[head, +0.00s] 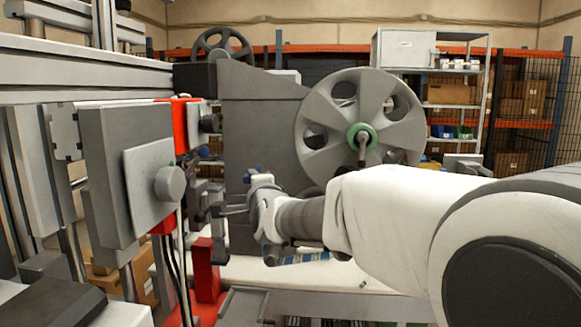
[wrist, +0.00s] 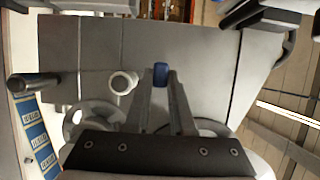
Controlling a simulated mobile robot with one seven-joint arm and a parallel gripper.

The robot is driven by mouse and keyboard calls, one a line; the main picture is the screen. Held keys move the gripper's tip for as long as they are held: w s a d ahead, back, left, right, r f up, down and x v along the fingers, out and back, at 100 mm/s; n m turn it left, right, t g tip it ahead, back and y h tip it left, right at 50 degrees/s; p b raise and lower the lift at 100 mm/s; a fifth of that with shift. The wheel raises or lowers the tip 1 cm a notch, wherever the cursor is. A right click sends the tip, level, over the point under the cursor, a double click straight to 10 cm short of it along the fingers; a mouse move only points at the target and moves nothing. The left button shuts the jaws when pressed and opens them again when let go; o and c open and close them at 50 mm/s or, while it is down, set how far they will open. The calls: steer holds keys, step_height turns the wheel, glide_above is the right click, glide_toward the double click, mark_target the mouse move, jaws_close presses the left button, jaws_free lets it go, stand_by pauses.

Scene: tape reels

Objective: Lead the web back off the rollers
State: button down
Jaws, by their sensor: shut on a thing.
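My gripper (wrist: 160,92) is shut on a small blue piece (wrist: 161,75), which shows between its fingertips in the wrist view. I cannot tell whether this piece is the end of the web. No strip of web can be made out running from it. A pale roller or peg (wrist: 123,82) stands just left of the fingers, and a dark roller or peg (wrist: 35,84) is farther left. In the head view my gripper is near the grey machine column (head: 262,130), partly hidden by my wrist. A large grey spoked reel (head: 362,122) with a green hub is behind my arm.
A grey block with a knob (head: 150,190) and red parts (head: 206,270) stand left of my gripper. A second, dark reel (head: 222,46) is at the top back. Blue patches with pale lettering (wrist: 38,135) lie at lower left. Shelves (head: 455,95) stand far behind.

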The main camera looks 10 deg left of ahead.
steer(key=f+b, duration=0.3)
steer(key=f, duration=0.6)
steer(key=d+f+b, duration=0.1)
steer(key=f+b, duration=0.3)
steer(key=f, duration=0.6)
steer(key=f+b, duration=0.3)
steer(key=f, duration=0.6)
steer(key=shift+d+f+b, duration=0.15)
steer(key=shift+f+b, duration=0.15)
steer(key=shift+b, duration=0.1)
steer(key=shift+d, duration=0.4)
steer(key=d+r+p, duration=0.4)
steer(key=d+p, duration=0.2)
steer(key=d, duration=1)
steer(key=d+r+p, duration=0.4)
steer(key=d+p, duration=0.2)
steer(key=d, duration=0.9)
steer(key=d+r+p, duration=0.4)
steer(key=d+p, duration=0.1)
steer(key=d, duration=1.1)
steer(key=a+r+p, duration=0.4)
steer(key=r+p, duration=0.8)
steer(key=p, duration=0.2)
steer(key=shift+a+r, duration=0.25)
steer(key=shift+a, duration=0.15)
